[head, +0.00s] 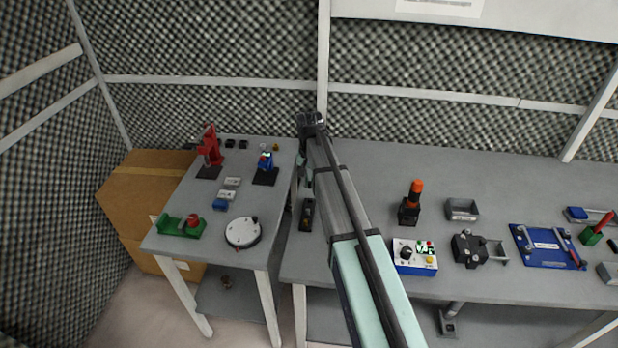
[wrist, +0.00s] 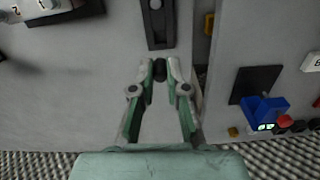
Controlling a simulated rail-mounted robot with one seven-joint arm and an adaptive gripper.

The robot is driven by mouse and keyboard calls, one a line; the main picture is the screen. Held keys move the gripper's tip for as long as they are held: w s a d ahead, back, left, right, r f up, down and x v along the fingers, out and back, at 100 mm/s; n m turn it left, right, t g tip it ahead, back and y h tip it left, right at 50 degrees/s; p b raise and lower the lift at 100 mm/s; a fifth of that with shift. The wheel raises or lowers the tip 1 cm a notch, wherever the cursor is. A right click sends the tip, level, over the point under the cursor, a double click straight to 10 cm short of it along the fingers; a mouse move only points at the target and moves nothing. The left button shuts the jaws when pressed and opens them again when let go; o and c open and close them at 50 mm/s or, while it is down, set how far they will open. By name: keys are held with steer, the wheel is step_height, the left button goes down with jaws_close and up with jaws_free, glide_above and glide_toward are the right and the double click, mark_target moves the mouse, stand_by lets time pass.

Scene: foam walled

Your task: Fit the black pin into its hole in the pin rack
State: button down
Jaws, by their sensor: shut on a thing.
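In the wrist view my gripper (wrist: 160,66) is shut on the black pin (wrist: 160,70), a small dark cylinder between the two fingertips. Most of the pin is hidden by the fingers, and its lower end cannot be made out. A narrow dark block (wrist: 158,36), which looks like the pin rack, lies just beyond the fingertips, cut off by the top edge of the picture. It also shows in the head view (head: 307,216), near the left edge of the right table. Its holes are not clear. I cannot tell whether the pin touches it.
A narrow gap separates the left table (head: 215,170) from the right table (head: 470,180). A blue device on a black base (head: 265,167) stands on the left table. A control box (head: 415,257) and a black stand with an orange top (head: 411,203) are right of my arm.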

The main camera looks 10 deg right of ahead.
mark_target(310, 182)
steer(key=shift+s, duration=0.1)
steer(key=shift+f+b, duration=1.1)
steer(key=shift+f, duration=1.8)
steer(key=shift+f, duration=1.2)
stand_by(0.5)
steer(key=c, duration=1.1)
jaws_free()
steer(key=shift+r, duration=0.1)
step_height(310, 182, up, 12)
steer(key=shift+f, duration=0.1)
